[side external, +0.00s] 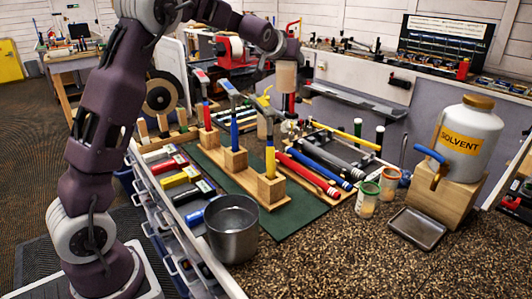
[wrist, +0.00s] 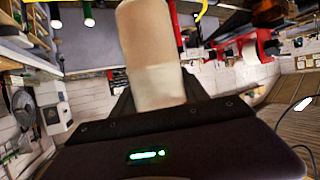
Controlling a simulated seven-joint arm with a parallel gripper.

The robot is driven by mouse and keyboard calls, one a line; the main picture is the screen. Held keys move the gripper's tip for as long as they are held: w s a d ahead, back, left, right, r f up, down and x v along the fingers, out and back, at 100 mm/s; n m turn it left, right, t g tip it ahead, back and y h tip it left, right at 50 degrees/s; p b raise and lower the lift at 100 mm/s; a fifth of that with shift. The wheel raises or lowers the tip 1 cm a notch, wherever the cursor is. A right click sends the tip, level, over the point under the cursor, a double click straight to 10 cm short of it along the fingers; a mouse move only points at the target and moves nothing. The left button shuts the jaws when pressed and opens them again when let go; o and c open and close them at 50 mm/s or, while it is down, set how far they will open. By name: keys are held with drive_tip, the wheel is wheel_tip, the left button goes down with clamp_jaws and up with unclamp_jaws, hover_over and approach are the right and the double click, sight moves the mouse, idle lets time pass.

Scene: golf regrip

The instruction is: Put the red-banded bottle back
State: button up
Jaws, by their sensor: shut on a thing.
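My gripper (side external: 288,60) is raised above the far end of the bench, beyond the upright clubs. It is shut on a beige cylinder (side external: 287,76), which hangs below it. In the wrist view the beige cylinder (wrist: 148,45) stands between the dark fingers of my gripper (wrist: 158,92), darker tan on one part and paler on the other. No red band shows on it, so I cannot tell if it is the red-banded bottle. A small pale container with an orange-red rim (side external: 390,177) stands on the bench beside a green-banded one (side external: 367,198).
A solvent jug (side external: 468,140) with a blue-handled tap sits on a wooden block, with a metal tray (side external: 416,228) in front. A metal pot (side external: 232,228), clubs in wooden blocks (side external: 235,160) and a rack of coloured shafts (side external: 315,175) crowd the bench. Its front right is clear.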

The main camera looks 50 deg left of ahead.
drive_tip(key=s+a+f+n+g+y, duration=0.4)
drive_tip(key=a+f+n+g+y, duration=0.25)
drive_tip(key=a+f, duration=0.35)
drive_tip(key=f+n+g, duration=0.1)
drive_tip(key=f, duration=0.3)
drive_tip(key=d+f+n+g, duration=0.1)
drive_tip(key=f+n, duration=0.1)
drive_tip(key=f, duration=0.2)
drive_tip(key=d+f+n+g, duration=0.1)
drive_tip(key=f+g, duration=0.1)
drive_tip(key=f, duration=0.3)
drive_tip(key=shift+d+n+y, duration=0.1)
drive_tip(key=shift+n+y, duration=0.15)
drive_tip(key=shift+n, duration=0.1)
drive_tip(key=o, duration=1.6)
drive_tip(key=shift+d, duration=0.1)
drive_tip(key=v, duration=1.2)
